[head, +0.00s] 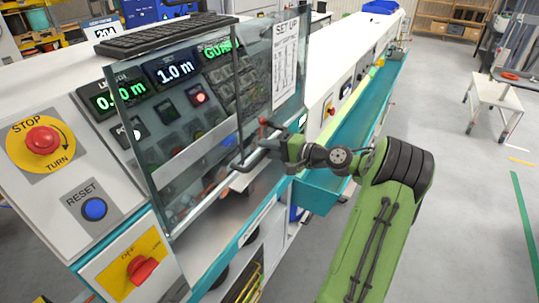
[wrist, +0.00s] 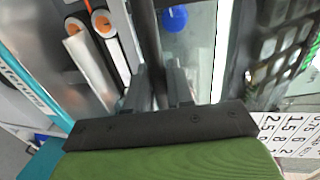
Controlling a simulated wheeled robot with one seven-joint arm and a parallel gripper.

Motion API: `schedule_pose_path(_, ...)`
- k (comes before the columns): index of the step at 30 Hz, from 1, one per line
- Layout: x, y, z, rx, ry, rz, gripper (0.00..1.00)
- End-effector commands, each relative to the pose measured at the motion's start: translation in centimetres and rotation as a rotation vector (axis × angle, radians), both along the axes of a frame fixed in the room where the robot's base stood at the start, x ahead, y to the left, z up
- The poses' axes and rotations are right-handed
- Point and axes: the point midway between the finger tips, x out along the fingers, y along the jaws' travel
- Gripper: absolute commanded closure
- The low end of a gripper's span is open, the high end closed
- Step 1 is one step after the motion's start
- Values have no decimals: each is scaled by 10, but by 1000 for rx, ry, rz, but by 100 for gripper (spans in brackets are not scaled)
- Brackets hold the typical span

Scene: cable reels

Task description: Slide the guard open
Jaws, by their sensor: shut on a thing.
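The guard (head: 172,178) is a clear panel across the front of the machine, covering the displays and buttons behind it. Its dark bar handle (head: 239,118) stands upright near the panel's right part. My gripper (head: 262,146) is at the lower end of the handle, and its fingertips are partly hidden in the head view. In the wrist view, the gripper (wrist: 158,88) has its two fingers on either side of the dark handle bar (wrist: 149,45), shut on it.
A red stop knob (head: 42,140), a blue reset button (head: 94,208) and a red rotary switch (head: 141,269) sit left of the guard. A set-up sheet (head: 286,62) shows at its right end. A teal trough (head: 340,155) runs to the right.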

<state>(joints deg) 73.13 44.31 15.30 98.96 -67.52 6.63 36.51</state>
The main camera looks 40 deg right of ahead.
Motion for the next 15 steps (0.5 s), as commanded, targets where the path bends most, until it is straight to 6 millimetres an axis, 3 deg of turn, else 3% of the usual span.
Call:
schedule_pose_path(1,0,0,31,-3,-5,0,100)
schedule_pose_path(6,0,0,73,-2,-5,0,100)
schedule_pose_path(15,0,0,112,-1,-3,-1,100)
